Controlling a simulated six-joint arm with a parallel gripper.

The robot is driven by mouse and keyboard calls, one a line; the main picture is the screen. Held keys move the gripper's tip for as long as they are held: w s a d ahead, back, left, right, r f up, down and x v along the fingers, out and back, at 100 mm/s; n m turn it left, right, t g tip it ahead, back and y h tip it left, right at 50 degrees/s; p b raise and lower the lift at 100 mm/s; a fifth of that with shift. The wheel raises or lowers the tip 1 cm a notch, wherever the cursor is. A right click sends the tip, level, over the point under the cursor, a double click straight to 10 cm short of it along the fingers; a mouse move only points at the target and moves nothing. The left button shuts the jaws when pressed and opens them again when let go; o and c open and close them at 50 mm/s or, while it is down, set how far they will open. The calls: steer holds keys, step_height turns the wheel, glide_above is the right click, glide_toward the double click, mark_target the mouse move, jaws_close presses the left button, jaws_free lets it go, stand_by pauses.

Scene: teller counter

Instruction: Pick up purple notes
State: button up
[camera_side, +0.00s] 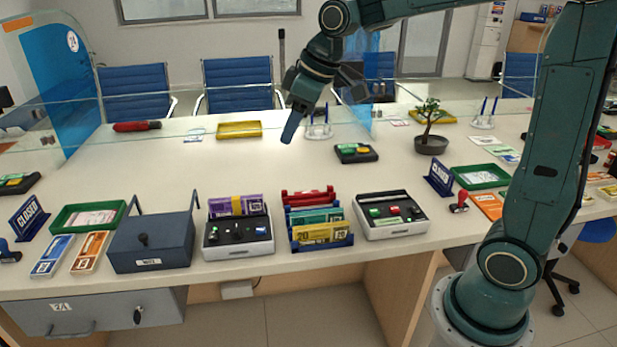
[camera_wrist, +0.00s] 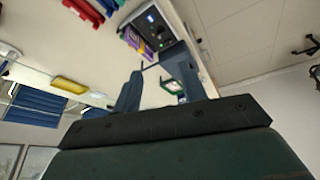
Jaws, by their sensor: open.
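The purple notes (camera_side: 236,206) stand in the top of a white and black machine with several knobs, near the front middle of the counter. In the wrist view the purple notes (camera_wrist: 132,40) show near the top, beyond the fingers. My gripper (camera_side: 318,110) is in the air above the back of the counter, well apart from the notes. In the wrist view its two fingers (camera_wrist: 157,88) are spread with nothing seen between them.
A rack of red, teal and yellow notes (camera_side: 318,243) stands right of the note machine (camera_side: 238,248). Another machine (camera_side: 391,226) is farther right. The counter (camera_side: 200,165) behind them is mostly clear.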

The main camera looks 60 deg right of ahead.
steer(key=w+d+f+n+y, duration=0.1)
steer(key=w+d+f+n, duration=0.15)
steer(key=w+f, duration=0.65)
steer(key=n+g+y, duration=0.1)
steer(key=n, duration=0.1)
glide_toward(238, 198)
steer(key=r, duration=0.2)
steer(key=shift+d, duration=0.45)
steer(key=shift+x, duration=4.3)
steer(key=shift+s+f, duration=0.1)
steer(key=shift+x, duration=2.55)
steer(key=shift+s, duration=0.15)
steer(key=shift+c, duration=0.2)
